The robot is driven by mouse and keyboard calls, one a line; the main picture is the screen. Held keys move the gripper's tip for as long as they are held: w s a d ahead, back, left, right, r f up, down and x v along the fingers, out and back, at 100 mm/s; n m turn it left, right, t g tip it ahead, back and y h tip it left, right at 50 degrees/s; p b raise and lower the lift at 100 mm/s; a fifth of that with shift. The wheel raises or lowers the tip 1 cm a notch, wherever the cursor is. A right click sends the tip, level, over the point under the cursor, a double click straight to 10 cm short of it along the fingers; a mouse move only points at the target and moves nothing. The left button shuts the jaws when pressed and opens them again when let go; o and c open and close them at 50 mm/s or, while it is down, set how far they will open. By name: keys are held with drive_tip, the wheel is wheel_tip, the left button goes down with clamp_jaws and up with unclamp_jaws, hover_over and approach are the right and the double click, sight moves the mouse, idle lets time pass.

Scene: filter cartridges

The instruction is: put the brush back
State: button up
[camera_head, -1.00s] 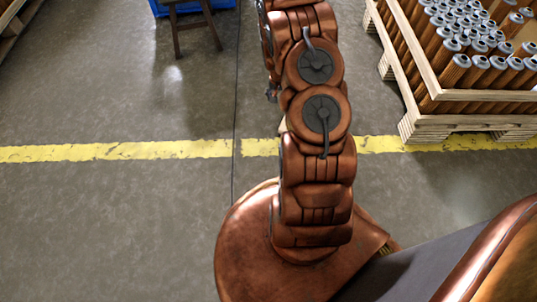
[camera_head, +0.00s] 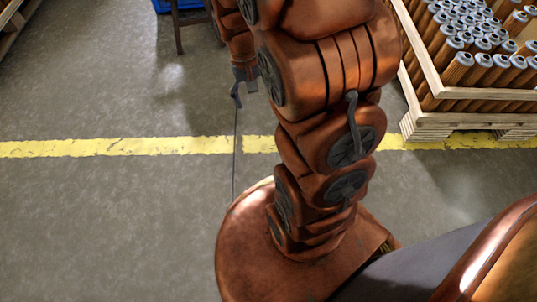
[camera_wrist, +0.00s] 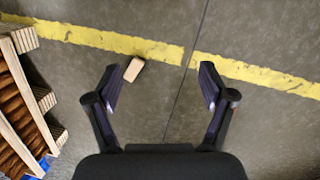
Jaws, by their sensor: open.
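A small tan block (camera_wrist: 134,69), which may be the brush, lies on the floor just beside the yellow line in the wrist view. No bristles show, so I cannot tell for sure. In the head view it does not show; my arm covers that part of the floor. My gripper (camera_wrist: 160,78) is open and empty, pointing down at the floor. The block lies between the lines of its two fingers, nearer the left fingertip, and appears to be below them. In the head view, my gripper (camera_head: 240,88) hangs left of my arm, partly hidden.
A wooden crate (camera_head: 440,118) of filter cartridges (camera_head: 475,75) stands at the right; its slatted side (camera_wrist: 28,95) is at the left in the wrist view. A dark-legged stand (camera_head: 178,35) with a blue bin (camera_head: 165,5) is at the back. The left floor is clear.

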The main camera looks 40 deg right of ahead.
drive_tip(key=s+a+r+n, duration=0.2)
drive_tip(key=s+a+r, duration=0.2)
drive_tip(key=s, duration=0.6)
drive_tip(key=s+a+r+n+g, duration=0.1)
drive_tip(key=s+a+r+n, duration=0.2)
drive_tip(key=s+a, duration=0.4)
drive_tip(key=s+r, duration=0.1)
drive_tip(key=s, duration=0.2)
drive_tip(key=shift+r+g+y, duration=0.3)
drive_tip(key=shift+a, duration=0.1)
wheel_tip(320, 180, up, 39)
drive_tip(key=w+t+p, duration=0.1)
drive_tip(key=t+p, duration=0.1)
drive_tip(key=p, duration=3.5)
drive_tip(key=shift+w, duration=0.3)
drive_tip(key=shift+f, duration=0.1)
